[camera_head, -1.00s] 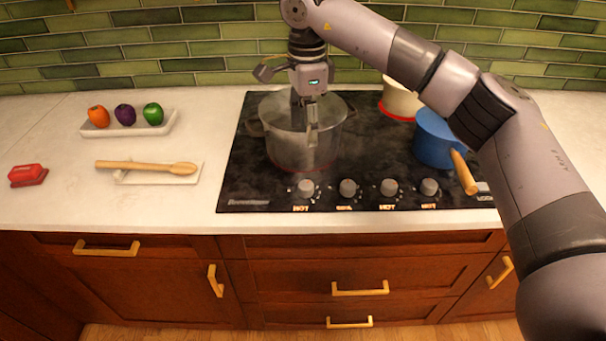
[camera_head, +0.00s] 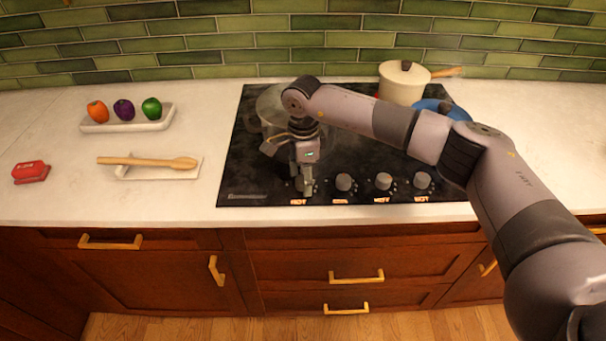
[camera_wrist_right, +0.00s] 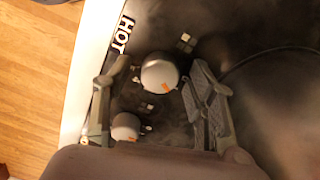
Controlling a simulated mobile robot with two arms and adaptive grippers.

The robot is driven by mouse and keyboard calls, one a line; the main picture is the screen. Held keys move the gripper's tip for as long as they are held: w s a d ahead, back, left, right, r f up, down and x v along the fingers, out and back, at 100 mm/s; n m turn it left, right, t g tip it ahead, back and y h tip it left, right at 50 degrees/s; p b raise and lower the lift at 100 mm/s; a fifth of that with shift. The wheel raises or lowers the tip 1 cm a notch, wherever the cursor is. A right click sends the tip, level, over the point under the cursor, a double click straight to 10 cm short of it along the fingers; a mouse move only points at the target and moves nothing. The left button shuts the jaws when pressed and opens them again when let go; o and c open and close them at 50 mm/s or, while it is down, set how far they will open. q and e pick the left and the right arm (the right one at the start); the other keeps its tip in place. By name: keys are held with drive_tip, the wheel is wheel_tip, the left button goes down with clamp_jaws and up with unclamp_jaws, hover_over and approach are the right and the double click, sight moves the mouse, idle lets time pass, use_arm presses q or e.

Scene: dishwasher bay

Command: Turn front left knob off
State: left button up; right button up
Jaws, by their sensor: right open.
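The front left knob is the leftmost in the row on the cooktop; in the head view my right gripper (camera_head: 304,188) covers most of it. The orange "HOT" label shows just in front of it. In the right wrist view this round grey knob (camera_wrist_right: 160,70) has an orange mark and lies between the two open fingers (camera_wrist_right: 157,88), with no clear contact on either side. A second knob (camera_wrist_right: 126,122) shows lower in that view, partly hidden by my gripper body. My left gripper is not in view.
A large pot (camera_head: 271,104) stands behind my right gripper, partly hidden by it. A cream pot (camera_head: 402,86) and a blue pan (camera_head: 452,110) are at the cooktop's right, the pan mostly behind my arm. The counter (camera_head: 75,205) at the left front is bare.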

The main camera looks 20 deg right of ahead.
drive_tip(key=shift+c, duration=0.4)
drive_tip(key=c, duration=1.1)
